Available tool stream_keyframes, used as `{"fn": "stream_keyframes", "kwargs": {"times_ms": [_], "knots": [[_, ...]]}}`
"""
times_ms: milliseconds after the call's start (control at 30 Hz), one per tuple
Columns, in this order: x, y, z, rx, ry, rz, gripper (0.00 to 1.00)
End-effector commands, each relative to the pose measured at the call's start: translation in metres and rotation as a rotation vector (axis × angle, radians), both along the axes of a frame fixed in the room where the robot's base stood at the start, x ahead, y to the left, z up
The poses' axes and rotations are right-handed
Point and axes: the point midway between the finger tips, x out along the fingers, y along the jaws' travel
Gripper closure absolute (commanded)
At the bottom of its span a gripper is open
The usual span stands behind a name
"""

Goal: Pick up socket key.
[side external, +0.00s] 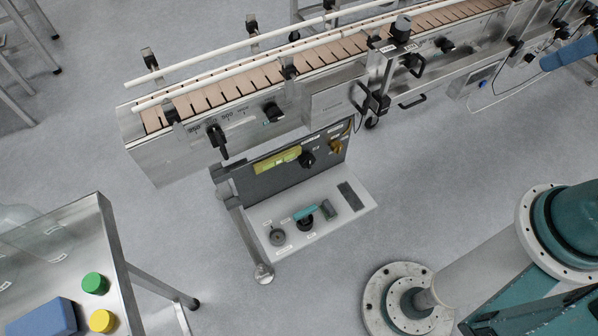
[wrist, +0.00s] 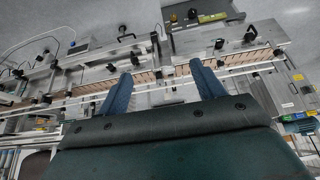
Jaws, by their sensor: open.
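One has a teal bar (side external: 305,212) and looks most like the socket key, but I cannot tell for sure. It lies against a dark round piece (side external: 306,224), beside a grey-green block (side external: 328,209). My gripper (wrist: 163,75) shows in the wrist view with two blue fingers spread wide and nothing between them. It is above the conveyor area, apart from the shelf tools. I cannot make out the tools in the wrist view.
A dark panel (side external: 285,178) with knobs and a yellow-green label stands behind the shelf. The conveyor (side external: 265,77) with rails and clamps runs above it. A steel table (side external: 88,222) stands at left.

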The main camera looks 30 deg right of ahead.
Motion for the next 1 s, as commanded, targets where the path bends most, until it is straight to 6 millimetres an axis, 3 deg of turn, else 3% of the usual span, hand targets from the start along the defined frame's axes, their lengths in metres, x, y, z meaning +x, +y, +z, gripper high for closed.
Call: {"fn": "stream_keyframes", "kwargs": {"times_ms": [433,467,600,1000], "knots": [[0.0000,0.0000,0.0000,0.000,0.000,0.000,0.32],[0.0000,0.0000,0.0000,0.000,0.000,0.000,0.34],[0.0000,0.0000,0.0000,0.000,0.000,0.000,0.58],[0.0037,0.0009,0.0004,0.006,0.003,-0.006,0.58]]}}
